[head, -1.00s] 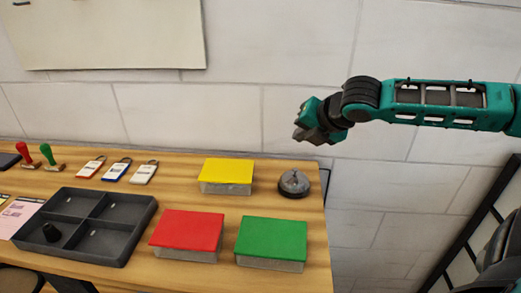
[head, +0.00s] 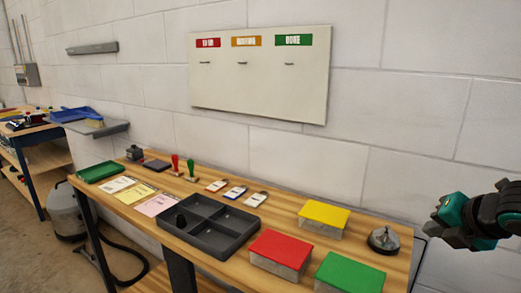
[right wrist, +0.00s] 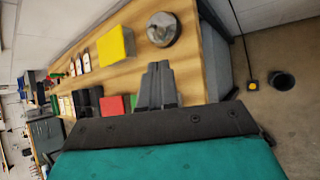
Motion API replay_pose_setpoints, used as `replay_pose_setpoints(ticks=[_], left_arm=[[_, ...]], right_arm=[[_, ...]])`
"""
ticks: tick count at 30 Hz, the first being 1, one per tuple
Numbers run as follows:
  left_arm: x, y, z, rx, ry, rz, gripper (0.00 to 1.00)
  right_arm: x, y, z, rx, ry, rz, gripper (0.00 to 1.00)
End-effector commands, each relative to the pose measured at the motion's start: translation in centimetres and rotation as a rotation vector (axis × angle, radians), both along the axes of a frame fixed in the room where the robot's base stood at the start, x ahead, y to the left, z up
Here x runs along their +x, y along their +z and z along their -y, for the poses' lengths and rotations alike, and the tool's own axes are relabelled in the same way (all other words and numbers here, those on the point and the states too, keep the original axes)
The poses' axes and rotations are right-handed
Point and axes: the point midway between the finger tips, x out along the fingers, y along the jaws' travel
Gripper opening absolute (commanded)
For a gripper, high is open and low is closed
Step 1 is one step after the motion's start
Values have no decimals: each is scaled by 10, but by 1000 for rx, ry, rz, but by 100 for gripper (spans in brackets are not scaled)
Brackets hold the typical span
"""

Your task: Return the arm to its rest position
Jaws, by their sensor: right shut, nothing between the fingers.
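My right gripper (head: 436,224) is at the right edge of the head view, in the air to the right of the bench's end and apart from everything. Its fingers (right wrist: 157,84) show shut and empty in the right wrist view. The rest of the right arm is mostly outside the head view. My left gripper is not in view. On the wooden bench (head: 225,272), the silver bell (head: 383,240) is the thing closest to the right gripper. The bell also shows in the right wrist view (right wrist: 162,29).
Yellow (head: 324,214), red (head: 281,249) and green (head: 350,273) lidded boxes stand at the bench's right end. A dark divided tray (head: 207,225) sits left of them. Three tags, stamps and coloured cards lie further left. A board (head: 260,95) hangs on the wall behind.

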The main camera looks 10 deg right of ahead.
Motion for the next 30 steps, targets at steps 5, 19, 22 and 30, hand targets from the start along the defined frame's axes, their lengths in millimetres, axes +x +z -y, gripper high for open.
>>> replay_pose_setpoints(ticks=[5, 19, 22, 30], left_arm=[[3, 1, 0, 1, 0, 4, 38], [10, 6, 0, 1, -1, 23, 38], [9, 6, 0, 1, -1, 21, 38], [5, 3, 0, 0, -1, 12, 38]], right_arm=[[-19, -32, 5, 86, -104, -36, 0], [-129, -169, -39, 545, -738, -181, 0], [-153, -190, -65, 659, -907, -205, 0], [-203, -214, -139, 942, -1366, -243, 0]])
